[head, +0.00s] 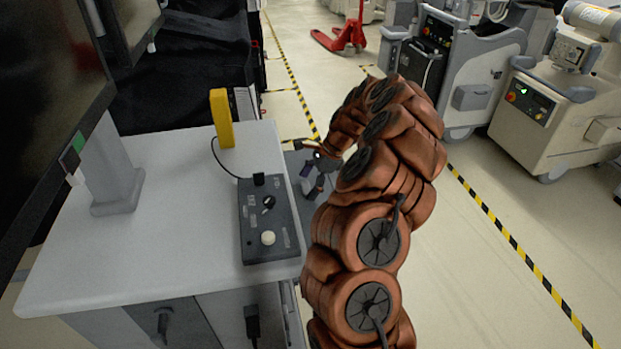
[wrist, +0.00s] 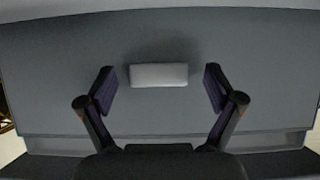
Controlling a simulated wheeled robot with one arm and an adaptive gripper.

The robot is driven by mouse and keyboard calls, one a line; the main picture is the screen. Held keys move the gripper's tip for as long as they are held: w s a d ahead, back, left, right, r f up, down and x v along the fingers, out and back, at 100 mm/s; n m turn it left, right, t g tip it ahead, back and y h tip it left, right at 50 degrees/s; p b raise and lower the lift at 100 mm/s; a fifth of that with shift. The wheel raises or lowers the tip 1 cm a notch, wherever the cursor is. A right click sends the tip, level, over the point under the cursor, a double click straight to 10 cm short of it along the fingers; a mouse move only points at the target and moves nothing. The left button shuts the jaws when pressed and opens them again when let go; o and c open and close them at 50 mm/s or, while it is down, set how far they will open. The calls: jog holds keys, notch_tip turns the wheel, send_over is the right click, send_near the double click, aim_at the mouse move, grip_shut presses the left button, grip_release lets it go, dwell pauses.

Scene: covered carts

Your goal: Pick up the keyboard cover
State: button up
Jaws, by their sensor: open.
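In the wrist view a flat dark grey panel (wrist: 55,65), which looks like the keyboard cover, fills most of the picture. A lighter grey block (wrist: 159,75), perhaps its handle, sits at its middle. My gripper (wrist: 159,88) is open, with one purple-padded finger on each side of the block and clear gaps to both. I cannot tell how far the fingertips are above the panel. In the head view my gripper (head: 316,174) is small and partly hidden by my brown arm, over a grey surface (head: 294,160) beside the white cart top.
The white cart top (head: 165,235) bears a black control box (head: 268,220) and a yellow block (head: 221,118), close left of my arm. A dark monitor (head: 45,110) stands at the left. Carts (head: 470,70) stand at the right. Taped floor is open between.

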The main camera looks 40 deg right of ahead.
jog(key=shift+c, duration=0.2)
jog(key=c, duration=1.2)
jog(key=o, duration=0.6)
jog(key=c, duration=0.5)
jog(key=shift+o, duration=0.2)
jog(key=shift+s+r+p, duration=0.1)
jog(key=shift+r+p, duration=0.4)
jog(key=shift+r, duration=0.6)
jog(key=shift+s+d, duration=0.4)
jog(key=shift+d, duration=0.45)
jog(key=shift+s+d, duration=0.35)
jog(key=shift+d, duration=0.45)
notch_tip(320, 180, up, 8)
jog(key=p, duration=0.2)
jog(key=shift+r+p, duration=0.2)
jog(key=shift+p, duration=0.2)
dwell(1.6)
